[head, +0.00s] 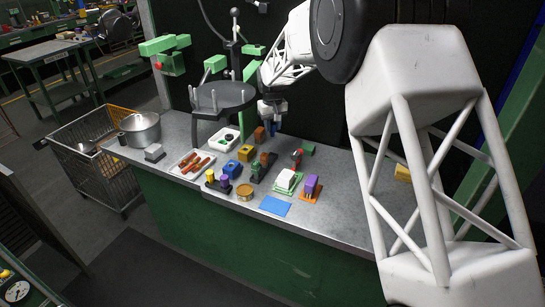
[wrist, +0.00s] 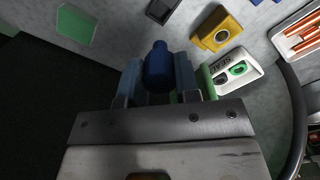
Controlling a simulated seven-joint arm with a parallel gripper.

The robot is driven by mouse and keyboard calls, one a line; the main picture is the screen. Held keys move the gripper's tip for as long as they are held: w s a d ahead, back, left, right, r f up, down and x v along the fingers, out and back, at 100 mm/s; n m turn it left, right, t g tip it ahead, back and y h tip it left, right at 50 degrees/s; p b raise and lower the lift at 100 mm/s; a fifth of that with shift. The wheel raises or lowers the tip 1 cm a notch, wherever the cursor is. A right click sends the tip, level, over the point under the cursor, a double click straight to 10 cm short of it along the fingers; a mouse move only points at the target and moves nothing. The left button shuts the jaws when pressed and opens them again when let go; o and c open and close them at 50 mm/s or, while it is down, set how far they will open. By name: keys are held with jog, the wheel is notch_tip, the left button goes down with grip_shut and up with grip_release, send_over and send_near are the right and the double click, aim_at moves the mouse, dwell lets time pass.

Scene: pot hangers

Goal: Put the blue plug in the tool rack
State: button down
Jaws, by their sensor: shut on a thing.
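My gripper (head: 271,108) is above the back of the workbench, just right of the round dark stand. In the wrist view my gripper (wrist: 158,78) is shut on the blue plug (wrist: 158,66), a dark blue piece with a narrow rounded top between the two blue-grey fingers. The plug's lower part is hidden by the gripper. In the head view the plug is too small to tell apart from the fingers. I cannot tell for sure which object is the tool rack; a white tray (head: 193,165) with red-orange tools lies on the bench's left.
A round dark stand (head: 222,97) with upright pegs is left of my gripper. A white box (head: 224,139) marked SEAL, a yellow block (head: 246,153) and several small parts crowd the bench. A metal pot (head: 140,129) stands far left. The bench's right part is mostly clear.

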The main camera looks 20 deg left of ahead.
aim_at(272, 135)
jog(key=shift+f, duration=2.5)
jog(key=shift+f, duration=0.15)
jog(key=shift+f, duration=2.35)
jog(key=shift+f, duration=0.1)
jog(key=c, duration=0.8)
grip_release()
jog(key=shift+c, duration=0.2)
notch_tip(272, 135, up, 12)
jog(key=shift+r, duration=0.1)
